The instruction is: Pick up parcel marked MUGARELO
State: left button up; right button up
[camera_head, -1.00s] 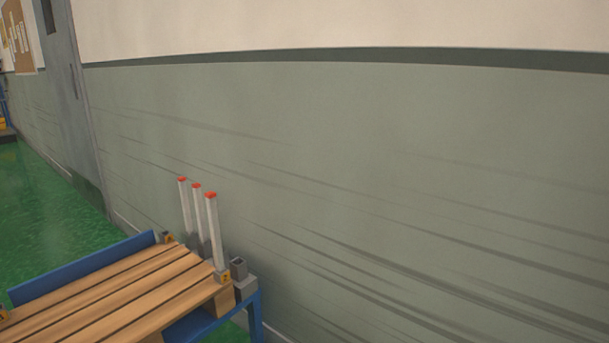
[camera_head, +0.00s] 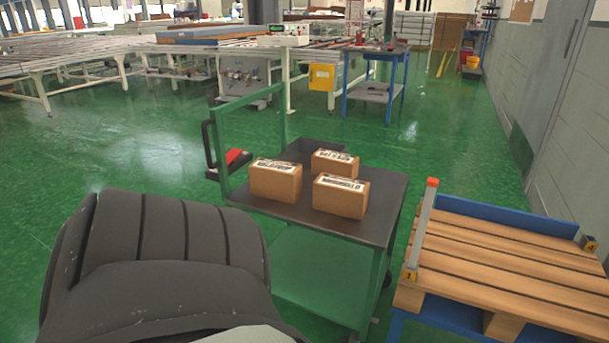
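Three brown cardboard parcels with white, black-lettered labels on top stand on a green cart's dark top shelf (camera_head: 318,220). One is the left parcel (camera_head: 275,184), one the back parcel (camera_head: 334,165), and one the front right parcel (camera_head: 341,201). The lettering is too small to read surely, so I cannot tell which is marked MUGARELO. A dark, ribbed part of my own arm fills the lower left and hides some of the cart's lower left side. Neither of my grippers is in view.
A slatted wooden pallet (camera_head: 507,256) on a blue frame stands right of the cart, with a red-tipped post (camera_head: 422,228) at its near left corner. The cart has an upright green handle frame (camera_head: 247,101). Open green floor (camera_head: 440,140) lies behind.

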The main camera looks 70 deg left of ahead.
aim_at(340, 195)
jog(key=u, duration=1.8)
